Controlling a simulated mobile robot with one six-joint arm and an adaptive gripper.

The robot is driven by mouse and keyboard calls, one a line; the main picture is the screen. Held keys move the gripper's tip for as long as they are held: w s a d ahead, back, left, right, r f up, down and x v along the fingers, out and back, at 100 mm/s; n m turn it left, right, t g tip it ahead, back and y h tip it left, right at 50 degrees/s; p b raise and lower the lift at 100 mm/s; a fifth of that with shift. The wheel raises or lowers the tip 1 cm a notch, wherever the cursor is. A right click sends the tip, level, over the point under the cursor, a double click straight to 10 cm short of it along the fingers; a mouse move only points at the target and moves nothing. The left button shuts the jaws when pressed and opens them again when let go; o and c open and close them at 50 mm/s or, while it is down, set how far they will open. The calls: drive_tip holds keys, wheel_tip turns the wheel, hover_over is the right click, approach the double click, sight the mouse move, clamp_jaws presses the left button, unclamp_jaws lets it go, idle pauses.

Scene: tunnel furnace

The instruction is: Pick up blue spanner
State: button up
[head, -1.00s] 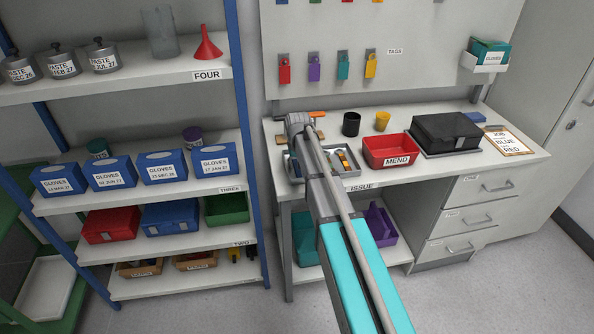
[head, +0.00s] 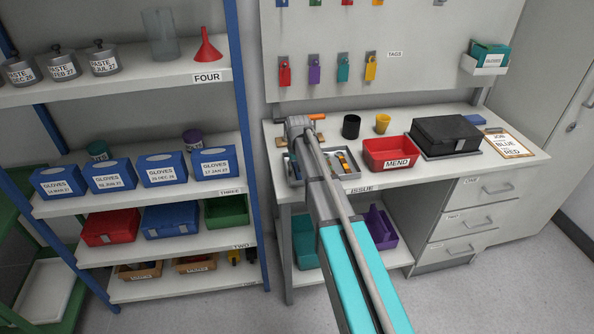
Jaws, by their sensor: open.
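My arm reaches across the picture to the bench, and my gripper (head: 298,126) is at its far end over the back left of the bench. It shows only in part, with its fingertips hard to make out; it is open. No blue spanner can be picked out with certainty. A grey metal tray (head: 355,175) lies on the bench below my arm, partly hidden by it. Small items (head: 343,160) in the tray show yellow, orange and dark parts, too small to identify.
A red MEND bin (head: 390,153), a black case (head: 445,135), a black cup (head: 351,126) and a yellow cup (head: 382,123) stand right of my arm. An orange-handled item (head: 317,116) lies behind my gripper. A shelf rack (head: 238,120) stands left. A job card (head: 509,143) lies at right.

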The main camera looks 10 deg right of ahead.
drive_tip(key=shift+f, duration=0.1)
clamp_jaws()
drive_tip(key=shift+r, duration=0.25)
wheel_tip(320, 180, up, 2)
drive_tip(key=p, duration=0.2)
drive_tip(key=shift+r+p, duration=0.1)
drive_tip(key=shift+p, duration=0.25)
drive_tip(key=s+d+r+p, duration=0.2)
drive_tip(key=s+r+p, duration=0.8)
drive_tip(key=s, duration=0.3)
drive_tip(key=shift+s+d+r+p, duration=0.35)
drive_tip(key=shift+d, duration=0.05)
